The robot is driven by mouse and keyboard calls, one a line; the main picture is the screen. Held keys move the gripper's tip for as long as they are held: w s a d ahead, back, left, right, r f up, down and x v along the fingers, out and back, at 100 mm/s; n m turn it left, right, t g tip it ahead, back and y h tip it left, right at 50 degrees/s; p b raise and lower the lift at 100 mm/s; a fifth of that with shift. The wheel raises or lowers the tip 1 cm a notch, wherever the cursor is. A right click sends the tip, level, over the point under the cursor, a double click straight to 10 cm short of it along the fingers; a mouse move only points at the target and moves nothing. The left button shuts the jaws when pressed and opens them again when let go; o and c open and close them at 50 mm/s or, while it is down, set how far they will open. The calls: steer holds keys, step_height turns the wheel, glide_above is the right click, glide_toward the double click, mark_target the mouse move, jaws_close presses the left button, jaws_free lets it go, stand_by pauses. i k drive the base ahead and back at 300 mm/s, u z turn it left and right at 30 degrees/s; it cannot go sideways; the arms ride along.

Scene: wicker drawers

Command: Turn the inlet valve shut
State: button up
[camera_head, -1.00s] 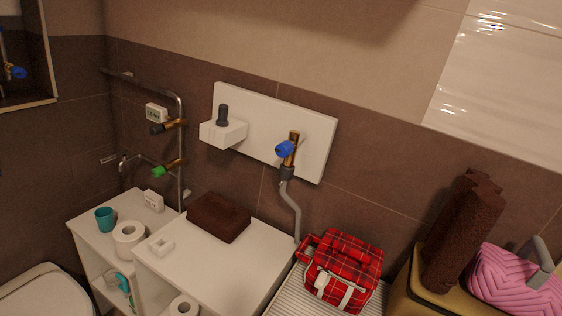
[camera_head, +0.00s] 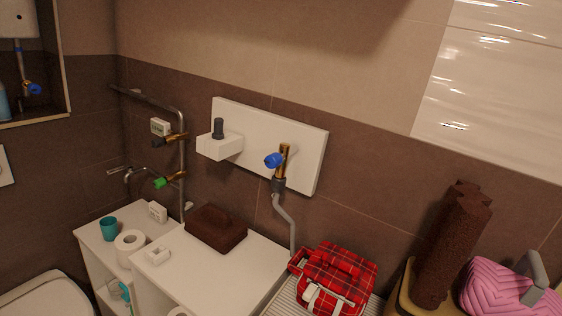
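Several valves show, and I cannot tell from labels which one is the inlet valve. A brass valve with a blue knob (camera_head: 274,160) sits on a white wall panel (camera_head: 306,150), with a grey hose (camera_head: 284,220) below it. On the left pipe are a brass valve with a green knob (camera_head: 160,183) and one with a dark knob (camera_head: 159,142). Another blue knob (camera_head: 35,89) shows in a wall niche at the upper left. Whether any of them is open or shut cannot be told. My gripper is not in view.
White cabinets (camera_head: 205,276) stand under the panel, with a brown folded towel (camera_head: 216,227), toilet rolls and a teal cup (camera_head: 109,229). A red plaid bag (camera_head: 336,278), a brown rolled towel (camera_head: 450,245) and a pink bag (camera_head: 500,288) are at right. A toilet (camera_head: 50,298) is lower left.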

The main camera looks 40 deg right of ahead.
mark_target(272, 160)
steer(key=i, duration=0.85)
steer(key=u, duration=0.05)
